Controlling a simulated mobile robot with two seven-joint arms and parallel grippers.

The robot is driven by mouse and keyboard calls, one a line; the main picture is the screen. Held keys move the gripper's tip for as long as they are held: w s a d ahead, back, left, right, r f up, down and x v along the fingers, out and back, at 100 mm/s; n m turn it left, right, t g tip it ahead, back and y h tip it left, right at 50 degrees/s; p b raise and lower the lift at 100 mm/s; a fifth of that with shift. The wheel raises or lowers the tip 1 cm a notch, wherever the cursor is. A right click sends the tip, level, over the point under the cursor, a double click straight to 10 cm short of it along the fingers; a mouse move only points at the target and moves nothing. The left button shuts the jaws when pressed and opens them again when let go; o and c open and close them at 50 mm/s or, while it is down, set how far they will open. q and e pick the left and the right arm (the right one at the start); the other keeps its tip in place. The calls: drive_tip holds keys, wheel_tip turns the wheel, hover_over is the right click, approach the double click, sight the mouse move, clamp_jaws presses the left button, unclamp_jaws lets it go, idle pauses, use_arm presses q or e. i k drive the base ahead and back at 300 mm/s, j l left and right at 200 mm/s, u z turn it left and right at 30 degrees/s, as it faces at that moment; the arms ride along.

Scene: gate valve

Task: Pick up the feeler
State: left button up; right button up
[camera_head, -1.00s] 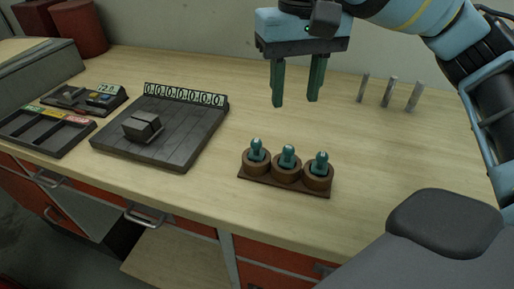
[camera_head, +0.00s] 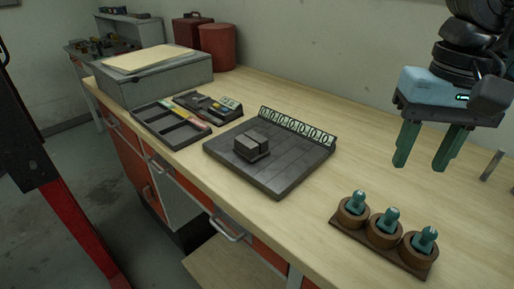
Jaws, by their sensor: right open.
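Three teal knobbed pieces (camera_head: 390,217) stand upright in round brown cups on a dark holder (camera_head: 343,229) near the front edge of the bench. I cannot tell whether one of them is the feeler. A slim grey upright piece (camera_head: 492,165) stands at the right edge. My right gripper (camera_head: 420,165) points down, open and empty, with its two green fingers apart. It appears above and behind the holder in the picture, not touching it. My left gripper is not in view.
A dark slatted plate (camera_head: 300,172) with a grey block (camera_head: 252,146) and a row of zero digits lies mid-bench. A compartment tray (camera_head: 165,130), a small device (camera_head: 205,104), a grey case (camera_head: 160,82) and red containers (camera_head: 218,47) are further left. Bare wood lies between plate and holder.

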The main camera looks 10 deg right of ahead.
sight(355, 206)
drive_tip(key=k+l+u, duration=0.15)
drive_tip(key=l+u, duration=0.2)
drive_tip(key=k+l+u, duration=0.2)
drive_tip(key=l+u, duration=0.15)
drive_tip(key=l, duration=0.1)
